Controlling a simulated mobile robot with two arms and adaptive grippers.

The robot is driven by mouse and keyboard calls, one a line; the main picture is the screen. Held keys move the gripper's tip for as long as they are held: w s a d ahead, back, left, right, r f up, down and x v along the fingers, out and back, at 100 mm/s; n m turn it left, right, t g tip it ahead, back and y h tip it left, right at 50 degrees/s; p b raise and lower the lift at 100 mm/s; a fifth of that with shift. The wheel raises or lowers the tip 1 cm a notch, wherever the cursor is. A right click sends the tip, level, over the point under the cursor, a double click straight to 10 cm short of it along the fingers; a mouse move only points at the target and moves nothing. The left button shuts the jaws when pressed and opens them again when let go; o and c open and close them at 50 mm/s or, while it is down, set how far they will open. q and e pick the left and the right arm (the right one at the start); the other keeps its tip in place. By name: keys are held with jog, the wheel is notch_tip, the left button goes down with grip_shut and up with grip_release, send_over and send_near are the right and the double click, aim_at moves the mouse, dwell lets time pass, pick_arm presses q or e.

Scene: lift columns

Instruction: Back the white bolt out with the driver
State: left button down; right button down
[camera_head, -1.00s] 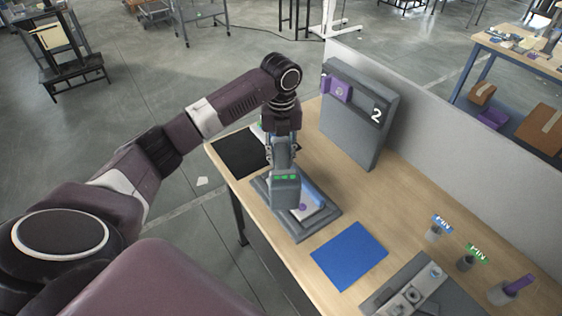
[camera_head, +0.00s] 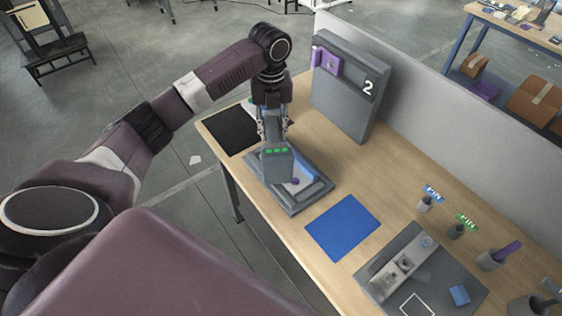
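My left gripper (camera_head: 272,132) points down over the table and appears shut on a grey boxy driver (camera_head: 277,164) with green lights on its front. The driver is over a grey fixture tray (camera_head: 318,193) that holds a pale plate with a purple spot (camera_head: 296,182). The driver hides part of the plate and tray. I cannot make out the white bolt or whether the driver's tip touches anything. My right gripper is not in view.
A black mat (camera_head: 228,130) lies left of the tray and a blue mat (camera_head: 343,227) right of it. A grey panel marked 2 (camera_head: 347,95) stands behind. Several small holders, including one with a green tag (camera_head: 457,230), and a grey board (camera_head: 425,285) stand at right.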

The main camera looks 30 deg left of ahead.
pick_arm(q)
jog(key=s+d+f, duration=0.2)
jog(key=d+f, duration=0.3)
jog(key=f, duration=0.3)
jog(key=shift+d+f+g+h, duration=0.3)
jog(key=shift+d+f, duration=0.05)
jog(key=shift+s, duration=0.1)
dwell(1.0)
